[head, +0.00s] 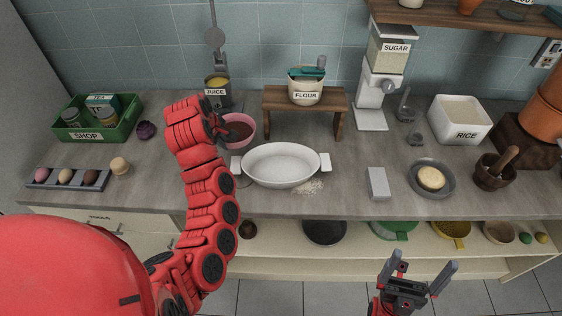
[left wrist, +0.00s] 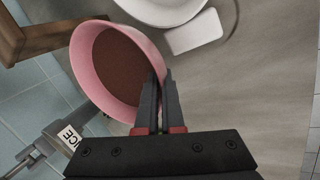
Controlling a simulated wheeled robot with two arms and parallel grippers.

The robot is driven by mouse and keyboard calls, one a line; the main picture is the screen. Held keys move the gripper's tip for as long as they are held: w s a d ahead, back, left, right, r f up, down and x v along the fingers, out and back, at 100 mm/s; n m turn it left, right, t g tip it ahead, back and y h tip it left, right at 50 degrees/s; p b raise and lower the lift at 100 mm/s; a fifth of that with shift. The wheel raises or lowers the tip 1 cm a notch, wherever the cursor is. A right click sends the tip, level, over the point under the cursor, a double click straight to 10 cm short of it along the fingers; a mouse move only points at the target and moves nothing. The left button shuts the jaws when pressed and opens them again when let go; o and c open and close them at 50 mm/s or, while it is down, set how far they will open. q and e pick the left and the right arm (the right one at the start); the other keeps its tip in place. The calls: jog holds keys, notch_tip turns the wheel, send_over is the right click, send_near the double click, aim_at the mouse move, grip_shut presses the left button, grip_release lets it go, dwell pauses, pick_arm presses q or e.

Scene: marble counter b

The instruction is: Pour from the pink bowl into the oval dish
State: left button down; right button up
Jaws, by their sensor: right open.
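The pink bowl (head: 248,119) with brown contents is behind and left of the oval dish, partly hidden by my left arm. It shows large in the left wrist view (left wrist: 88,83). My left gripper (head: 220,130) has its fingers (left wrist: 162,85) close together at the bowl's rim, with the rim between them. I cannot tell whether the bowl touches the counter. The white oval dish (head: 280,183) stands on the counter with a handle at each end, and looks empty inside. Its edge shows in the left wrist view (left wrist: 172,20). My right gripper (head: 421,270) is open and empty, low in front of the counter.
A wooden stand (head: 305,97) bearing a flour tub (head: 305,88) is behind the dish, and a juice container (head: 217,92) behind the bowl. White powder (head: 309,187) lies by the dish.

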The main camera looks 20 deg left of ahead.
aim_at(237, 143)
pick_arm(q)
jog(key=shift+d+r, duration=0.1)
jog(key=shift+r, duration=0.05)
jog(key=shift+s+d+r+y, duration=0.15)
jog(key=shift+d+r+y, duration=0.15)
jog(key=shift+d+y, duration=0.2)
jog(key=shift+d+r+m+y+b, duration=0.3)
jog(key=shift+d+y+b, duration=0.2)
jog(key=shift+y, duration=0.2)
jog(key=shift+s+r+t, duration=0.1)
jog(key=shift+t, duration=0.2)
jog(key=shift+s, duration=0.1)
jog(key=shift+d+r+y, duration=0.15)
jog(key=shift+d+y, duration=0.15)
jog(key=shift+s+d+r+m+t+y+b, duration=0.15)
jog(key=shift+d+r+y+b, duration=0.2)
jog(key=shift+d+y+b, duration=0.3)
jog(key=shift+s+d+r+m+t+y+b, duration=0.15)
jog(key=shift+d+r+y+b, duration=0.2)
jog(key=shift+d+y+b, duration=0.3)
